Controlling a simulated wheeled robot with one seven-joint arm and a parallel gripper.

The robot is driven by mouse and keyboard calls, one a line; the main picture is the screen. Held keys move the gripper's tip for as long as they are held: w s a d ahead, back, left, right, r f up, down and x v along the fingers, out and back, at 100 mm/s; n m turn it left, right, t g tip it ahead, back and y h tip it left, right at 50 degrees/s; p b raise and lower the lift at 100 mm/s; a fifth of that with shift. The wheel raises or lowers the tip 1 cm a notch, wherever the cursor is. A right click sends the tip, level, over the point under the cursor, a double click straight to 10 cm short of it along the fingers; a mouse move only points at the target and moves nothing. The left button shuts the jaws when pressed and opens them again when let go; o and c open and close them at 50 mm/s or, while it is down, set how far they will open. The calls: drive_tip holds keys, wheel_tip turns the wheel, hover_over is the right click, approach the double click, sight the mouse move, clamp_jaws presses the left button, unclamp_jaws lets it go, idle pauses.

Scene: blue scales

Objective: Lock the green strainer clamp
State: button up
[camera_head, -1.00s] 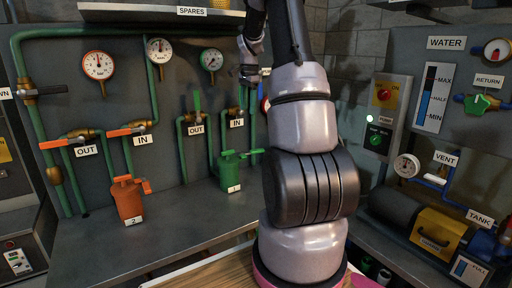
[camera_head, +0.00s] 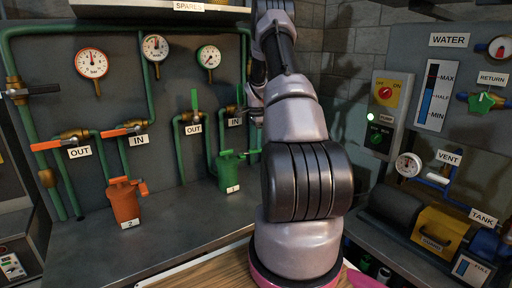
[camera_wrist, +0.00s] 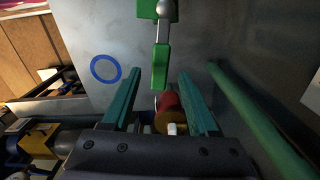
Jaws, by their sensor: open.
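The green strainer (camera_head: 230,176), labelled 1, stands upright on the bench, its green clamp handle (camera_head: 254,151) sticking out to the right towards my arm. In the wrist view, a green handle (camera_wrist: 160,66), seemingly the clamp's, lies ahead of and between my fingertips, below a green body (camera_wrist: 154,9) at the top edge and a grey ball-ended rod (camera_wrist: 164,10). My gripper (camera_wrist: 160,77) is open, its two teal fingers on either side of the handle's near end. Contact cannot be told. In the head view my arm hides most of the gripper.
An orange strainer (camera_head: 124,203), labelled 2, stands to the left on the bench (camera_head: 170,230). Green pipes and valves line the wall behind. In the wrist view a green pipe (camera_wrist: 260,120) runs close on the right, and a blue ring mark (camera_wrist: 105,68) lies on the left.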

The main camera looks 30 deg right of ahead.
drive_tip(key=shift+f, duration=1.15)
clamp_jaws()
idle(0.6)
